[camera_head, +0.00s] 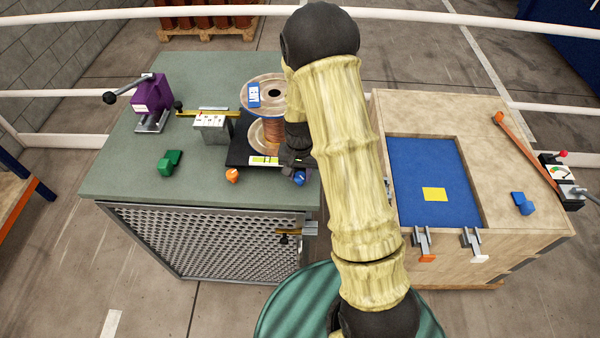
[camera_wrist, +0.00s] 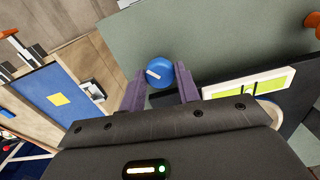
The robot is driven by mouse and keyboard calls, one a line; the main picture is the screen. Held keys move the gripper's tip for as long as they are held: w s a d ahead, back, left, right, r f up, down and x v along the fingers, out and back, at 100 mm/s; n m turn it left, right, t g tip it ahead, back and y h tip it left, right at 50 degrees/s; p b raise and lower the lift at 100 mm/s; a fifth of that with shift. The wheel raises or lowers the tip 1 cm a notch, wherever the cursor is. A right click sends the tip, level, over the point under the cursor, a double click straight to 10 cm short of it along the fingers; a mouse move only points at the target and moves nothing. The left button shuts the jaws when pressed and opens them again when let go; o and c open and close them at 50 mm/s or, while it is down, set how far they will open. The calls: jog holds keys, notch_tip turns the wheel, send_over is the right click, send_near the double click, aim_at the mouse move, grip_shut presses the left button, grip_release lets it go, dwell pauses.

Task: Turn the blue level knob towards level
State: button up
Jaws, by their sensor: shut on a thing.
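The blue level knob (camera_wrist: 160,72) sits at the corner of the dark plate, with a pale pointer bar across its face. In the head view the knob (camera_head: 299,178) shows partly beside my arm. My gripper (camera_wrist: 160,82) has its two purple fingers on either side of the knob and is shut on it. The level vial (camera_wrist: 250,92) with its yellow-green window lies beside the gripper on the plate; the level also shows in the head view (camera_head: 264,161). My arm hides part of the plate in the head view.
A spool (camera_head: 263,92) stands on the dark plate behind the level. An orange knob (camera_head: 232,175) sits at the plate's front left corner. A wooden bench (camera_head: 470,115) stands right.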

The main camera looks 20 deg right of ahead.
aim_at(300, 175)
dwell(0.3)
jog(key=o, duration=0.7)
notch_tip(300, 175, up, 18)
jog(key=b, duration=0.2)
jog(key=shift+f+b, duration=0.25)
jog(key=shift+b, duration=0.15)
